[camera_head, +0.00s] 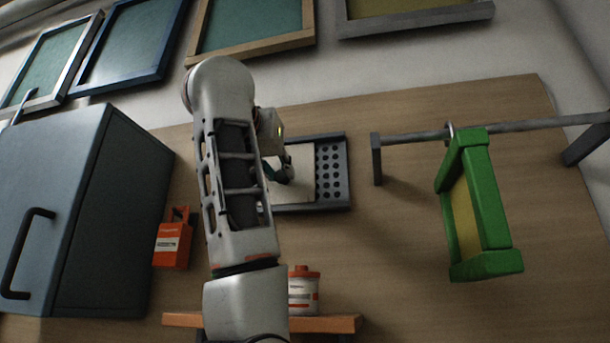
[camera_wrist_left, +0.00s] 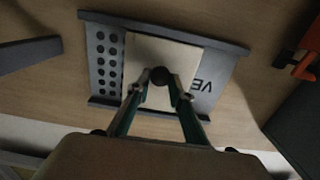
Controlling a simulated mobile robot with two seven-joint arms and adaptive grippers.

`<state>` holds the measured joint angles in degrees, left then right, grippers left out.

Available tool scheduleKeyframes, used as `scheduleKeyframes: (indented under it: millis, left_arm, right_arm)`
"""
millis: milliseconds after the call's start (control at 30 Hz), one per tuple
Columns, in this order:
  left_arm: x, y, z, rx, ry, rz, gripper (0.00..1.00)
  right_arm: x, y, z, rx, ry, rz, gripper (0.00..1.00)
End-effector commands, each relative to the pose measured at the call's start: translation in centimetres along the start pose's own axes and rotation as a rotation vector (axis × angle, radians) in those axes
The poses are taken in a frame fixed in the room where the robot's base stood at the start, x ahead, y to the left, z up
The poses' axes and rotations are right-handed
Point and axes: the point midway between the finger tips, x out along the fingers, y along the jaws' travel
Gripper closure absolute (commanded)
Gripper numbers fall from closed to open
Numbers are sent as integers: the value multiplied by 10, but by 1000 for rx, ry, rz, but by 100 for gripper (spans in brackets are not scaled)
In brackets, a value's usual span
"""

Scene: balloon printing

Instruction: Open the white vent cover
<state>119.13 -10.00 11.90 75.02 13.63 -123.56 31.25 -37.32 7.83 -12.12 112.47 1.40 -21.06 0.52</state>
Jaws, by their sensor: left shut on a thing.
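The white vent cover (camera_head: 302,162) is a pale flat panel on a dark grey vent housing (camera_head: 338,140) on the table. In the left wrist view the cover (camera_wrist_left: 150,50) lies between a strip of round holes (camera_wrist_left: 107,60) and a grey part with the letters "VE" (camera_wrist_left: 205,86). Several holes are uncovered. My left gripper (camera_head: 284,177) is at the cover, and its fingers (camera_wrist_left: 161,82) are shut on the dark round knob (camera_wrist_left: 160,75) of the cover. My left arm hides the housing's left end in the head view. My right gripper is not in view.
A blue-grey cabinet (camera_head: 50,190) and an orange box (camera_head: 173,245) stand to the left. An orange-lidded jar (camera_head: 304,290) stands near an orange shelf (camera_head: 335,324) in front. A green frame (camera_head: 490,200) hangs from a grey rail (camera_head: 520,125) at the right. Framed screens (camera_head: 250,25) hang behind.

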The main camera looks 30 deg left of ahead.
Motion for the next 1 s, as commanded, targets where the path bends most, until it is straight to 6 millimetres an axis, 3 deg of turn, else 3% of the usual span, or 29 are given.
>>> scheduleKeyframes:
  millis: [100,233,600,633,700,1000]
  left_arm:
    - [-1,-33,1,-7,4,-1,100]
    - [0,-53,0,-5,4,0,100]
    - [0,-60,-1,-3,4,2,100]
    - [0,-60,-1,-3,4,2,77]
    - [0,-60,-1,-2,4,2,62]
    - [0,-59,-1,-2,2,1,62]
  right_arm:
    - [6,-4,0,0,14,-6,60]
    - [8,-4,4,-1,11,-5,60]
    - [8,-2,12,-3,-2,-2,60]
    - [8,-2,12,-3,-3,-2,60]
    - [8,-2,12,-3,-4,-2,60]
    - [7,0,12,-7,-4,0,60]
